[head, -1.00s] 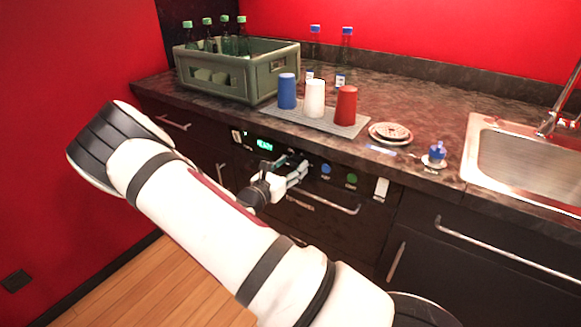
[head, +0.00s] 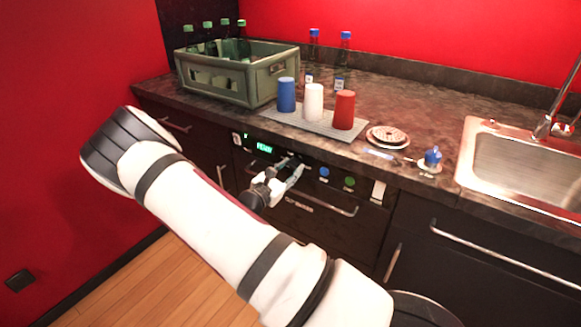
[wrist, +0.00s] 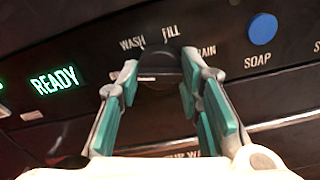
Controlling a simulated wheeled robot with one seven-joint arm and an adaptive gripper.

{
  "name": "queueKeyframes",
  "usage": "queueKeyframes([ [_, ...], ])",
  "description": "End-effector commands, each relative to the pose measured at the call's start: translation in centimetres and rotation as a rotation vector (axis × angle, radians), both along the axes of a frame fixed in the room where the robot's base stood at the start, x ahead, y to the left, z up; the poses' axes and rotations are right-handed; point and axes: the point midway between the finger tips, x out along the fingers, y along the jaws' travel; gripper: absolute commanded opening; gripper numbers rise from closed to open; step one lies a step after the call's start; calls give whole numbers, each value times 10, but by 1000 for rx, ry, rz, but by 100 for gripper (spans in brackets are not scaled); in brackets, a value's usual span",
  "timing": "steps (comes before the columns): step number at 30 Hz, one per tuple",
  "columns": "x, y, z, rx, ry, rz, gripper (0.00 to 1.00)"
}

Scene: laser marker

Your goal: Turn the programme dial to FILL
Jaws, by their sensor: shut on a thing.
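The programme dial (wrist: 158,66) is a dark round knob on the black machine front, with WASH, FILL and a partly covered DRAIN label above it. FILL (wrist: 171,32) stands just above and right of the knob in the wrist view. My gripper (wrist: 160,72) has its teal-padded fingers on both sides of the dial and is shut on it. In the head view my gripper (head: 287,172) is at the panel and hides the dial. Which label the dial's mark points at cannot be told. A green display (wrist: 54,80) reads READY.
A blue SOAP button (wrist: 262,29) and a green button (head: 349,182) sit right of the dial. The machine's bar handle (head: 325,206) runs below. On the counter above are a green bottle crate (head: 225,90), three cups on a grey mat (head: 305,122), and a sink (head: 515,165).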

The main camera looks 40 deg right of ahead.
Motion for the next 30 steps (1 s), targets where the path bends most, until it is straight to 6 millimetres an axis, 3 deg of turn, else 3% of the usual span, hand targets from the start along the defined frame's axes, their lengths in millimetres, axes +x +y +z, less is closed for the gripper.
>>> queueKeyframes([
  [30,-1,0,3,330,-907,-1,5],
])
